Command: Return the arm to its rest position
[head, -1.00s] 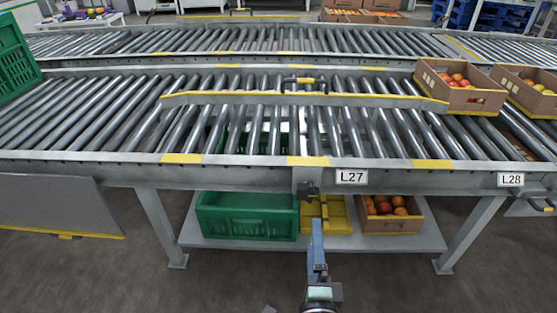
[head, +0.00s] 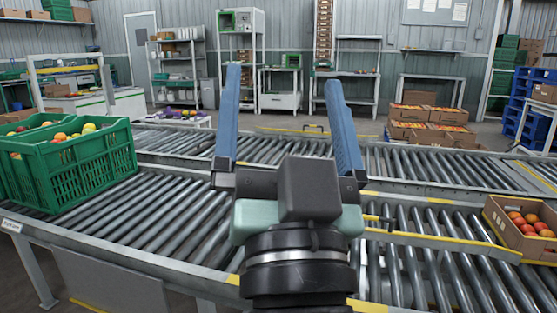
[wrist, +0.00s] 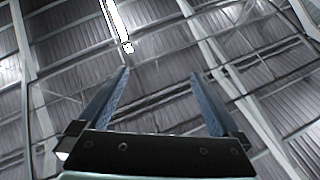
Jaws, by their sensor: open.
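My gripper (head: 281,92) stands raised in the middle of the head view, in front of the roller conveyor (head: 170,210). Its two blue fingers point up and are spread wide apart, with nothing between them. In the wrist view my gripper (wrist: 160,80) is also open and empty, and the fingers point toward the ceiling (wrist: 160,50). The arm's wrist hides part of the conveyor behind it.
A cardboard box of tomatoes (head: 520,232) sits at the right. More boxes (head: 432,128), shelves (head: 175,75) and blue pallets (head: 535,100) stand beyond. The air around my gripper is clear.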

